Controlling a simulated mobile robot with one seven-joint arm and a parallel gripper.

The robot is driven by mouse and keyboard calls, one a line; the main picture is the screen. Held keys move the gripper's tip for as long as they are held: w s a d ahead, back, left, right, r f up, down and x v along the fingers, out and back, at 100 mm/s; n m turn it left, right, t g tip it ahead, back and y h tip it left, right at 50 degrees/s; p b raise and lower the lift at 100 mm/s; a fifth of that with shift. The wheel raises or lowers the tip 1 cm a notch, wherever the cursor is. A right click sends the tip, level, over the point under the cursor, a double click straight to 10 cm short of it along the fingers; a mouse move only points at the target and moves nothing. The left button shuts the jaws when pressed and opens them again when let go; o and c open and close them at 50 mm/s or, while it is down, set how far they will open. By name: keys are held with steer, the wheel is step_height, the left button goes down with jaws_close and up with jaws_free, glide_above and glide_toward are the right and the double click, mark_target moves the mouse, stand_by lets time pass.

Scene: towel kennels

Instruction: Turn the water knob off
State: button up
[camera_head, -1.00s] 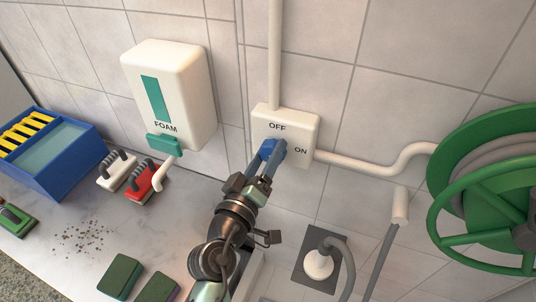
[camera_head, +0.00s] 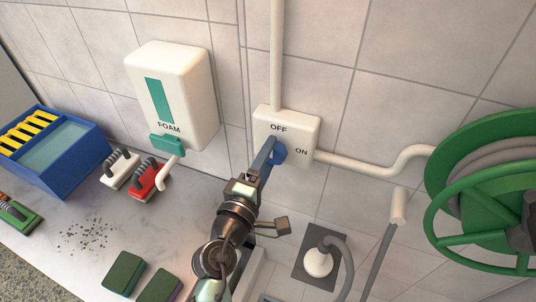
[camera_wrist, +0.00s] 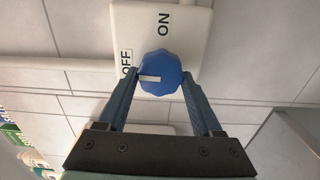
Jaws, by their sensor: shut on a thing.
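The blue water knob (camera_head: 280,155) sits on a white wall box (camera_head: 298,125) with OFF lettered at its top and ON at its right. In the wrist view the knob (camera_wrist: 163,66) is faceted, and its white mark points left, toward the OFF lettering. My gripper (camera_wrist: 160,74) is shut on the knob, with one finger on each side of it. In the head view my gripper (camera_head: 268,150) reaches up to the box from below, and its fingers hide part of the knob.
A white foam dispenser (camera_head: 185,85) hangs left of the box. A pipe (camera_head: 370,166) runs right to a green hose reel (camera_head: 470,190). Red and white brushes, a blue bin (camera_head: 55,165) and sponges lie on the counter at the left.

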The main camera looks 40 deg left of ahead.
steer(key=shift+n, duration=0.3)
steer(key=o, duration=1.4)
steer(key=shift+c, duration=0.2)
steer(key=b+v, duration=0.4)
steer(key=v, duration=0.9)
